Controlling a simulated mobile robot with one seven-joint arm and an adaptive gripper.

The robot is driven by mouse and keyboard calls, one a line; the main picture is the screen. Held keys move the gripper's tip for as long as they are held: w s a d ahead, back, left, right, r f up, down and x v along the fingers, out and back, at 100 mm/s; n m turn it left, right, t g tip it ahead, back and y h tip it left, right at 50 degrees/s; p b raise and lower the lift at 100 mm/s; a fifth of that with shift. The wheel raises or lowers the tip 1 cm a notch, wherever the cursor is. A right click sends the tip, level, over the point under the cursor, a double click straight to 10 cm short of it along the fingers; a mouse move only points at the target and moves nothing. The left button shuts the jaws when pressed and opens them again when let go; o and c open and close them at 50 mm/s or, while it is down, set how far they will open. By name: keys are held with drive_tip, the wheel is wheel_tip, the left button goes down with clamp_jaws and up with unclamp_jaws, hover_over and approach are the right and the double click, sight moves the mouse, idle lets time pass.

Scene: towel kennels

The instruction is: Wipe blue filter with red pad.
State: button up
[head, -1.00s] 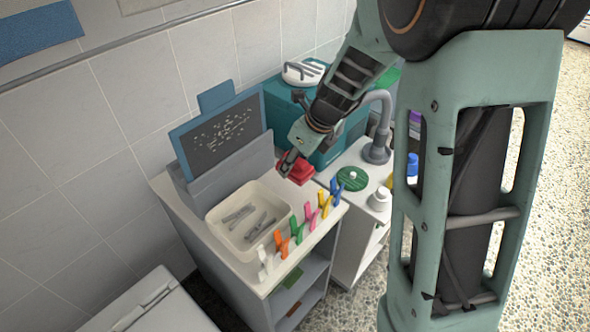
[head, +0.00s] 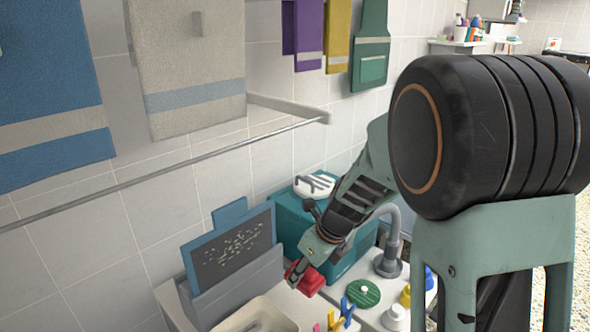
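The blue filter (head: 186,262) is a blue-framed panel with a dark face scattered with pale specks. It stands tilted in a grey holder (head: 240,288) at the back of the counter, against the wall side. The red pad (head: 309,282) is at my gripper (head: 297,272), to the right of the filter and apart from it. My gripper appears shut on the red pad, close above the counter. The fingertips are small and partly hidden by the pad.
A cream tray (head: 236,322) and colored clips (head: 342,312) are in front. A teal box (head: 290,222), grey pipe (head: 391,245), green disc (head: 363,293) and white bottle (head: 395,317) are right. A rail (head: 180,165) crosses the wall, below hanging towels (head: 190,65).

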sight(309, 270)
wheel_tip(309, 270, up, 8)
drive_tip(key=p, duration=0.6)
drive_tip(key=shift+f, duration=0.15)
drive_tip(key=shift+d+f+n+b, duration=0.1)
drive_tip(key=shift+f+n+b, duration=0.4)
drive_tip(key=shift+f, duration=0.15)
drive_tip(key=n, duration=0.1)
drive_tip(key=n+g, duration=0.1)
drive_tip(key=n, duration=0.1)
drive_tip(key=f+n+y+b, duration=0.1)
drive_tip(key=shift+d+f+g, duration=0.1)
drive_tip(key=shift+d+g, duration=0.2)
drive_tip(key=shift+g, duration=0.1)
drive_tip(key=n, duration=0.2)
drive_tip(key=d+n+g+b, duration=0.1)
drive_tip(key=n, duration=0.1)
drive_tip(key=f+n+g, duration=0.1)
drive_tip(key=n, duration=0.1)
drive_tip(key=shift+s+d, duration=0.2)
drive_tip(key=shift+s, duration=0.15)
drive_tip(key=s+d+n+g+h+b, duration=0.35)
drive_tip(key=d+n, duration=0.45)
drive_tip(key=n, duration=0.8)
wheel_tip(309, 270, up, 10)
drive_tip(key=s+p, duration=0.1)
drive_tip(key=p, duration=1.7)
drive_tip(key=shift+s+f+h, duration=0.25)
drive_tip(key=shift+s+h, duration=0.05)
drive_tip(key=shift+h, duration=0.05)
